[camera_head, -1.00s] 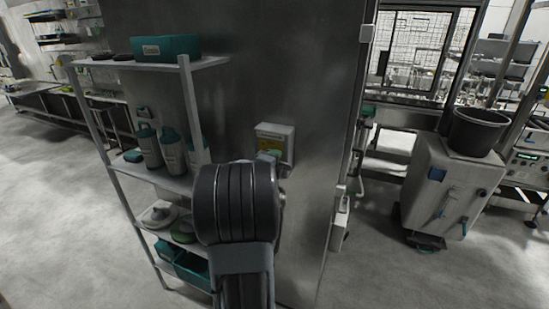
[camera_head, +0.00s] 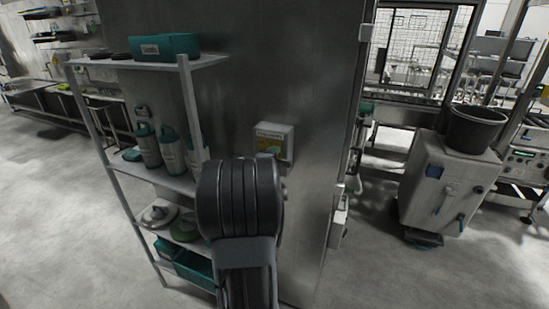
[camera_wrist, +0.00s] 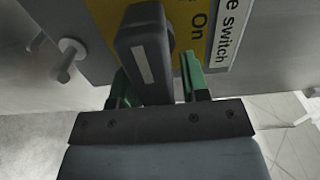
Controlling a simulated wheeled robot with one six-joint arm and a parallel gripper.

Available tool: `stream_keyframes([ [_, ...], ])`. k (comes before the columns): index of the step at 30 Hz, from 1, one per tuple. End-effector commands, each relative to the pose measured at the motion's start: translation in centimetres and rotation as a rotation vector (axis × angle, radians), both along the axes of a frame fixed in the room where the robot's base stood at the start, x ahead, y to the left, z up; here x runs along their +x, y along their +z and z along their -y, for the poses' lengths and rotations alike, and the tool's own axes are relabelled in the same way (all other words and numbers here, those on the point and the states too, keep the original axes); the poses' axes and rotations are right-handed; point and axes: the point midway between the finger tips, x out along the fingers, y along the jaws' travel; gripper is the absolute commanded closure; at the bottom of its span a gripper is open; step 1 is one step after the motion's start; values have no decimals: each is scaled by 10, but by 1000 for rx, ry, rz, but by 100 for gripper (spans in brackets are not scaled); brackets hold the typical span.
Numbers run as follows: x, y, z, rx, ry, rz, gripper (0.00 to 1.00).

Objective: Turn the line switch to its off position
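The line switch is a pale box (camera_head: 274,140) with a yellow plate on the steel wall panel, just above my arm in the head view. In the wrist view its yellow plate (camera_wrist: 192,22) reads "On", beside a white label ending "e switch". Its dark handle (camera_wrist: 145,55) with a white stripe stands out toward my wrist. My gripper (camera_wrist: 157,88) has its green fingers on either side of the handle. A narrow gap shows between the right finger and the handle; contact on the left cannot be told. My arm hides the gripper in the head view.
A shelf rack (camera_head: 190,110) with bottles and teal bins stands close left of my arm. A grey cabinet (camera_head: 445,190) with a black bucket (camera_head: 474,128) stands at the right. A round-headed peg (camera_wrist: 70,52) sticks out left of the handle in the wrist view.

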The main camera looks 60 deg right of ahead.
Motion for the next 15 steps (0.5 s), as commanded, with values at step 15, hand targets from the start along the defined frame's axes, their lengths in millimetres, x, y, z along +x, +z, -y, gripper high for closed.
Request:
stream_keyframes([
  [15, -1, -1, -16, -2, 0, 5, 49],
])
